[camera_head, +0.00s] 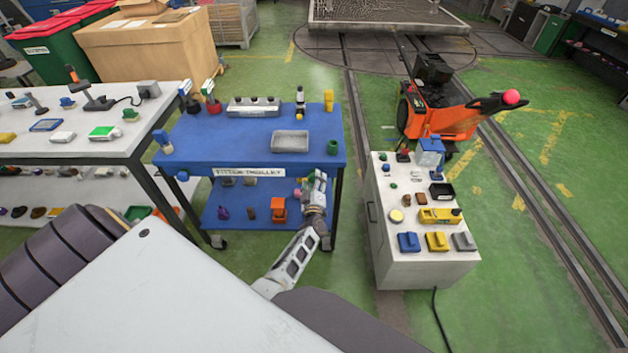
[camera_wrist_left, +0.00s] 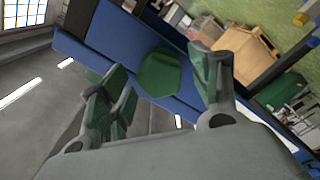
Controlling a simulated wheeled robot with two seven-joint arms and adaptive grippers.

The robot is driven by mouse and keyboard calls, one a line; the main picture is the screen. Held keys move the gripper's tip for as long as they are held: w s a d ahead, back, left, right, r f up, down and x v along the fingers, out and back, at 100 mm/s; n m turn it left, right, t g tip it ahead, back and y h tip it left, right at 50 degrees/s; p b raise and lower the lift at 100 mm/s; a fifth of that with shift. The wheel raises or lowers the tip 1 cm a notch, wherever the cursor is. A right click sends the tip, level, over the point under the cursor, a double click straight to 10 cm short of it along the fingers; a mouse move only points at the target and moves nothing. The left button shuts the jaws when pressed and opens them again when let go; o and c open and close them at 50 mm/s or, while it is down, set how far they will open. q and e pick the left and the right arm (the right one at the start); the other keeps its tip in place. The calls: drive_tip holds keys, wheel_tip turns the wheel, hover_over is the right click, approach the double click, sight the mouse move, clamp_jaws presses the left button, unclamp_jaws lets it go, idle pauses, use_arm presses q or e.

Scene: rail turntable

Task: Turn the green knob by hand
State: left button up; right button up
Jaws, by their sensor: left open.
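The green knob (camera_wrist_left: 160,75) shows in the left wrist view as a dark green, faceted piece against a blue band. It lies between the two fingers of my left gripper (camera_wrist_left: 158,82), which is open. I cannot tell whether a finger touches it. In the head view my left gripper (camera_head: 317,184) is upright at the front right of the blue trolley (camera_head: 230,150), and I cannot clearly make out the knob behind it. My right gripper is not in view.
A green cup (camera_head: 332,147) and a grey tray (camera_head: 291,141) stand on the trolley top. A white cabinet (camera_head: 425,268) with several controls stands to the right. A white workbench (camera_head: 80,149) stands at left. Green floor lies between trolley and cabinet.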

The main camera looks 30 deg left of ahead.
use_arm(q)
drive_tip(key=shift+v, duration=2.95)
drive_tip(key=s+d+f+m+g+h, duration=0.25)
drive_tip(key=s+d+f+m, duration=0.2)
drive_tip(key=f, duration=0.45)
drive_tip(key=s+d+f+m+g+h, duration=0.1)
drive_tip(key=s+d+f+m+h, duration=0.25)
drive_tip(key=s+f, duration=0.4)
drive_tip(key=s+d+f+m+g+h, duration=0.25)
drive_tip(key=s+d+f+m, duration=0.2)
drive_tip(key=f, duration=0.65)
drive_tip(key=s+f+m+g, duration=0.2)
drive_tip(key=s+f, duration=0.3)
drive_tip(key=s, duration=0.6)
drive_tip(key=s+a+f+m+g, duration=0.1)
drive_tip(key=s+f, duration=0.4)
drive_tip(key=s, duration=0.7)
drive_tip(key=s+a+f+m+g, duration=0.1)
drive_tip(key=s+f+m+g, duration=0.2)
drive_tip(key=s, duration=0.9)
wheel_tip(320, 180, down, 3)
drive_tip(key=shift+s+a+r+g+h, duration=0.2)
drive_tip(key=shift+g+h, duration=0.15)
drive_tip(key=shift+g, duration=0.85)
drive_tip(key=shift+f+m, duration=0.1)
drive_tip(key=shift+m, duration=0.15)
